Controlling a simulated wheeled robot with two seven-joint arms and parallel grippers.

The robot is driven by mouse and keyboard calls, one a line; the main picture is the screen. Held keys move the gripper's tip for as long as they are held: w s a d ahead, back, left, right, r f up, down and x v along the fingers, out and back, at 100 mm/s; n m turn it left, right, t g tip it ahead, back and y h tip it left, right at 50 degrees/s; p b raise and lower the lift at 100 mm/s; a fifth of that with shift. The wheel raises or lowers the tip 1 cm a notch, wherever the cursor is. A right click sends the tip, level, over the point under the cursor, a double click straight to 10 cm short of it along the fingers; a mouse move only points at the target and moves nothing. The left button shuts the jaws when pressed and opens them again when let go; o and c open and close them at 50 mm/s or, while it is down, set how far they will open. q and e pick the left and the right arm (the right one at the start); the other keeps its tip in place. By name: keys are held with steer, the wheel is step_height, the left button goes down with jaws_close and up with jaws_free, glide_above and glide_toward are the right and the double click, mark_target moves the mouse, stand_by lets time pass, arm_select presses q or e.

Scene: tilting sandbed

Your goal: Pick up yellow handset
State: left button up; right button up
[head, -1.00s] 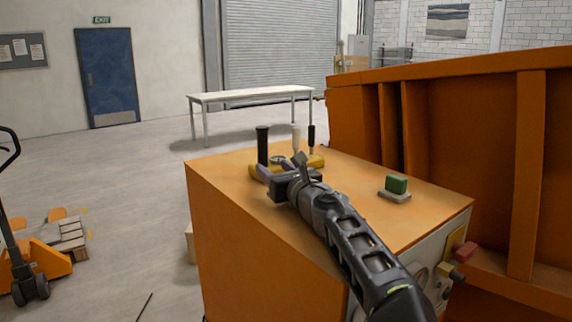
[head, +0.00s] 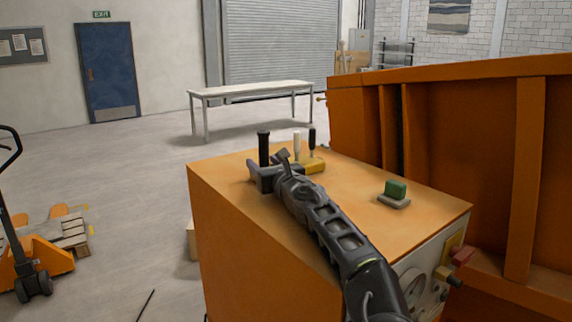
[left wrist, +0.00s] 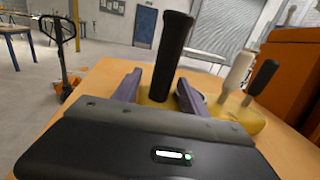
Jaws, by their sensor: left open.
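The yellow handset (head: 314,166) stands on top of the orange cabinet, with a thick black stick (head: 264,147), a white lever (head: 297,144) and a shorter black lever (head: 312,140). My left gripper (head: 262,174) is at the foot of the thick black stick and hides the left part of the yellow body. In the left wrist view the gripper (left wrist: 158,92) is open, with one finger on each side of the thick stick (left wrist: 172,50). The yellow body (left wrist: 238,116) shows behind and right of the fingers. My right gripper is not in view.
The orange cabinet (head: 240,228) has a green button (head: 395,189) on a grey base to the right of my arm. A high orange wall (head: 460,120) stands behind on the right. A white table (head: 250,91) is farther back. A pallet jack (head: 30,255) stands at left.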

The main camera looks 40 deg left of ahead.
arm_select(q)
steer(key=shift+d, duration=0.1)
steer(key=shift+c, duration=0.3)
jaws_close()
stand_by(0.5)
steer(key=shift+r, duration=0.1)
stand_by(0.8)
